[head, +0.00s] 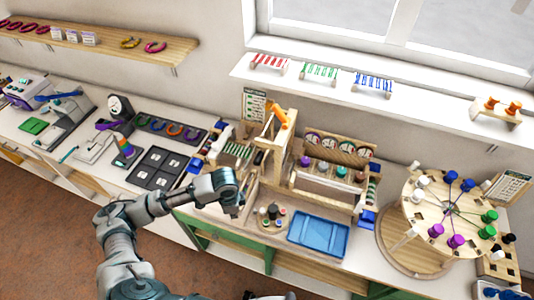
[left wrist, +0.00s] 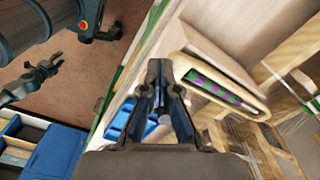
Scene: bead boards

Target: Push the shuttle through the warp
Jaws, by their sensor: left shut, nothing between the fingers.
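My left gripper (head: 238,203) is low over the front of the bench, left of the small round tray. In the left wrist view its fingers (left wrist: 163,92) are together and empty. A pale wooden shuttle with a purple and green winding (left wrist: 215,88) lies just right of the fingertips; I cannot tell whether they touch it. A wooden frame with pale threads, seemingly the warp (left wrist: 292,125), is further right. In the head view the wooden loom (head: 268,160) stands behind the gripper. A dark gripper, seemingly my right one (left wrist: 48,68), shows small at upper left, its jaws unclear.
A small round tray with bobbins (head: 283,222) and a blue tray (head: 318,235) stand to the right of my left gripper. A dark compartment tray (head: 157,168) lies to its left. A large round wooden board with coloured pegs (head: 425,238) is further right.

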